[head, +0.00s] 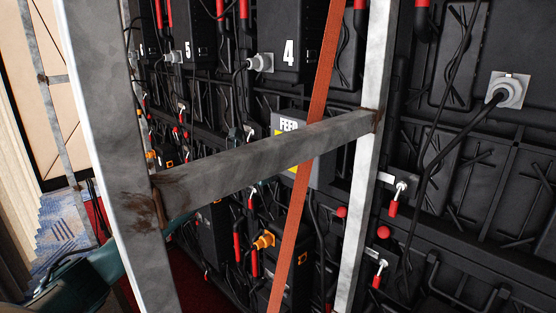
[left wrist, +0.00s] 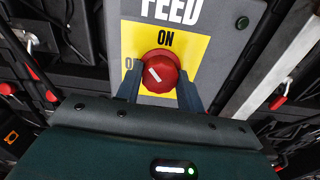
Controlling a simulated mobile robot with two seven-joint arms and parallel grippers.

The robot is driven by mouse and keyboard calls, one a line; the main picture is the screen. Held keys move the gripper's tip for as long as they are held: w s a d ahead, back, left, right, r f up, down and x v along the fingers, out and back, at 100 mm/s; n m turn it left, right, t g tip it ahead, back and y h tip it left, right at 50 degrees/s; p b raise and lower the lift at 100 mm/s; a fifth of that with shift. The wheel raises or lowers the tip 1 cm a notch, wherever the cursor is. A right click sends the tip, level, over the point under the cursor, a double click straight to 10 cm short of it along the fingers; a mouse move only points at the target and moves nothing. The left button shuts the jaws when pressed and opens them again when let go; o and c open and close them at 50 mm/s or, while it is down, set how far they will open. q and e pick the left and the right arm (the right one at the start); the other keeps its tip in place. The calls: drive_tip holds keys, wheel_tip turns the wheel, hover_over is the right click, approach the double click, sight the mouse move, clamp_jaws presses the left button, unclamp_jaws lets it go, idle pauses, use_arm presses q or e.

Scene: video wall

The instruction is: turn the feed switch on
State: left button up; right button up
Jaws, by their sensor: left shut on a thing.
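The feed switch is a red round knob (left wrist: 160,70) on a yellow plate (left wrist: 192,55), with "ON" above it and a partly covered word starting with "O" at its left. Its white mark slants toward the upper left, between the two words. My left gripper (left wrist: 158,88) has one finger on each side of the knob and is shut on it. In the head view the grey FEED box (head: 289,125) is partly hidden behind a metal bar and an orange strap. The knob and left fingertips are hidden there. My right gripper is in neither view.
A metal frame with a slanting crossbar (head: 250,155) stands in front of the wall; my left arm passes behind its near post (head: 115,130). An orange strap (head: 310,150) runs down past the box. Black panels, cables and red-handled latches (head: 397,195) surround it.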

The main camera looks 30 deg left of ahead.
use_arm(q)
drive_tip(key=m+b, duration=0.5)
drive_tip(key=m, duration=0.3)
drive_tip(key=shift+b, duration=0.35)
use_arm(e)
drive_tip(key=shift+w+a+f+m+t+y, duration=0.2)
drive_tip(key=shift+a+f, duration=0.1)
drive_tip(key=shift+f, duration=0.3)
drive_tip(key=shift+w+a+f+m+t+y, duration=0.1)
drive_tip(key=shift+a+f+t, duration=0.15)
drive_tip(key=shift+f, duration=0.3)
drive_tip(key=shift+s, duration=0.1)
use_arm(q)
drive_tip(key=o, duration=1)
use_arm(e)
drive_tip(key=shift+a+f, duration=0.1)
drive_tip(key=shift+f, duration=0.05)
use_arm(q)
drive_tip(key=b+v, duration=0.4)
drive_tip(key=v, duration=0.9)
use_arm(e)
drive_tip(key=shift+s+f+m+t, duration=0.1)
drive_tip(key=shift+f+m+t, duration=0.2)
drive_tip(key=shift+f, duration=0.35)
